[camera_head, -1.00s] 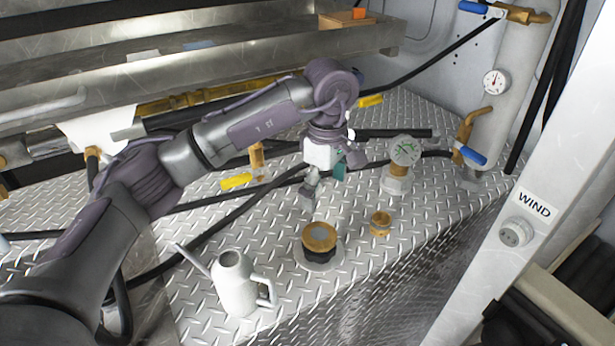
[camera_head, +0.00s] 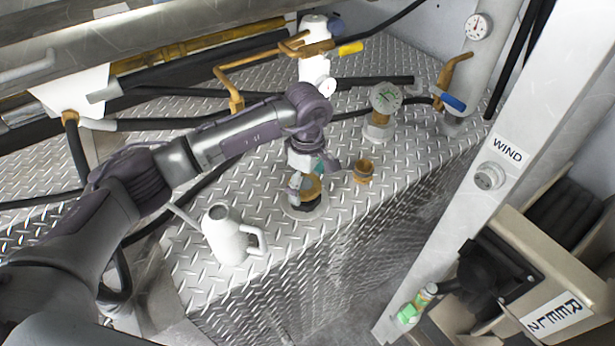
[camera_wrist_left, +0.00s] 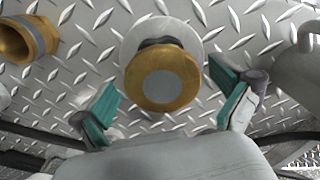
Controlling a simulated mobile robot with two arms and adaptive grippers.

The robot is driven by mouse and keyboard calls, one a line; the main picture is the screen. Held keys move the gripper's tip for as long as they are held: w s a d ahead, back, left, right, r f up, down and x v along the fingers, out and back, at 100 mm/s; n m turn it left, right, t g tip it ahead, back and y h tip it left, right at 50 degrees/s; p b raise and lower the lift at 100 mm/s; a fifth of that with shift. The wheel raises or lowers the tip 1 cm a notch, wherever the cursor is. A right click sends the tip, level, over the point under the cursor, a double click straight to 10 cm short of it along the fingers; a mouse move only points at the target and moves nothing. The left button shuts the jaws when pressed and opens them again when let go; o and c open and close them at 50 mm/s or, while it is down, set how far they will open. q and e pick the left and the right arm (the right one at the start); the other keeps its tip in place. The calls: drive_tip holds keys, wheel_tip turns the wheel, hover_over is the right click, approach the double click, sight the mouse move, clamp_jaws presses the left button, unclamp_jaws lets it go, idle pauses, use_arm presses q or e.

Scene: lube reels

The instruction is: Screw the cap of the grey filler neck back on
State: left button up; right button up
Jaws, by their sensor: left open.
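The filler neck (camera_head: 305,207) stands on the tread plate, with a pale round base and a dark collar. A brass round top with a grey disc, the cap (camera_wrist_left: 163,80), sits on it; I cannot tell how tightly. My left gripper (camera_head: 306,184) is right at the neck and partly hides it in the head view. In the left wrist view its teal-padded fingers (camera_wrist_left: 168,98) are spread wide, on either side of and below the cap in the picture, with gaps between. My right gripper is not in view.
A smaller brass fitting (camera_head: 364,171) stands close right of the neck, also in the wrist view (camera_wrist_left: 22,40). A white watering can (camera_head: 228,238) stands front left. Black hoses cross the plate at the back.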

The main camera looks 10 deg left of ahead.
use_arm(q)
drive_tip(key=c, duration=1.1)
drive_tip(key=shift+f+m+b, duration=0.15)
drive_tip(key=shift+m+b, duration=0.15)
drive_tip(key=shift+b, duration=0.2)
drive_tip(key=shift+r, duration=0.2)
drive_tip(key=shift+f+m+b, duration=0.1)
drive_tip(key=shift+m+b, duration=0.25)
drive_tip(key=shift+m, duration=0.55)
drive_tip(key=o, duration=1.1)
